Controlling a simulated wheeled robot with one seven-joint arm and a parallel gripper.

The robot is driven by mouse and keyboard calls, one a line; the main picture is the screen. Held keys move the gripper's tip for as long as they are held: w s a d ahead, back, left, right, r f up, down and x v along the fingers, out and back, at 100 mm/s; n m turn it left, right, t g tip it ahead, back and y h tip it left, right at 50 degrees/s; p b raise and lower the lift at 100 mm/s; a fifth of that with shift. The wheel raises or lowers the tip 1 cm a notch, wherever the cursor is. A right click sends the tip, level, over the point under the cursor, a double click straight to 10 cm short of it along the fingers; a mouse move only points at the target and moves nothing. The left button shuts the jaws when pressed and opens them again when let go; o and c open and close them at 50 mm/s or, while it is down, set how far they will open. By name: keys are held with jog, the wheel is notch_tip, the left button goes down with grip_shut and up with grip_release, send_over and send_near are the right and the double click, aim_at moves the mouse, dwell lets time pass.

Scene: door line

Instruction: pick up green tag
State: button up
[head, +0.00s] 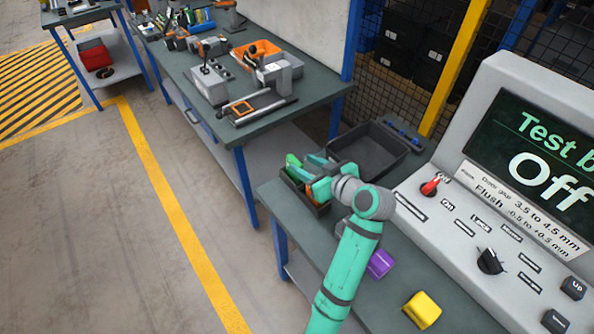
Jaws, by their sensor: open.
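A green tag (293,161) stands up at the left end of a small dark box (321,209) on the near bench. My gripper (308,171) is open, just right of the tag and over the box. The fingers appear apart from the tag, but contact is hard to tell at this size. An orange piece (313,194) shows in the box beneath the fingers. My gripper and wrist hide part of the box and its contents.
A black tray (367,149) lies behind my wrist. A purple block (380,264) and a yellow block (422,310) sit on the near bench. A console (490,190) reading "Off" stands at right. A cluttered bench (225,100) is farther back.

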aim_at(296, 162)
jog(key=x, duration=0.3)
jog(key=shift+a, duration=0.4)
jog(key=shift+d, duration=0.1)
grip_shut()
jog(key=shift+r, duration=0.15)
